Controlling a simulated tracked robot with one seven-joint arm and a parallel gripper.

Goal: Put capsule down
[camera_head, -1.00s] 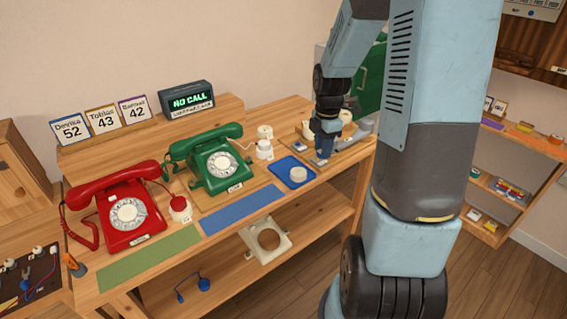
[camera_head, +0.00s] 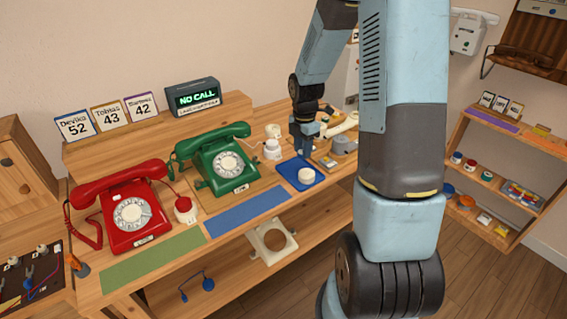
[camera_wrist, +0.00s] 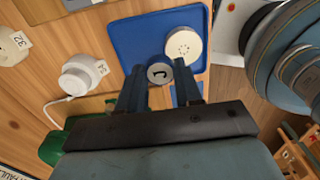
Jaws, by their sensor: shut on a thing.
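My gripper (camera_wrist: 161,78) is shut on a small round grey capsule (camera_wrist: 160,73) with a dark mark on its face. In the wrist view it is over the edge part of a blue tray (camera_wrist: 130,35). I cannot tell whether the capsule touches the tray. A white round capsule with small holes (camera_wrist: 184,43) sits on the tray, just beside the held one. In the head view my gripper (camera_head: 305,150) is at the back right of the blue tray (camera_head: 287,168), and the white capsule (camera_head: 306,175) is in front of it. The held capsule is not clear there.
A green phone (camera_head: 222,163) and a red phone (camera_head: 125,210) stand left of the tray. A white round device (camera_head: 272,149) is close by on the left. Blue (camera_head: 247,211) and green mats are bare.

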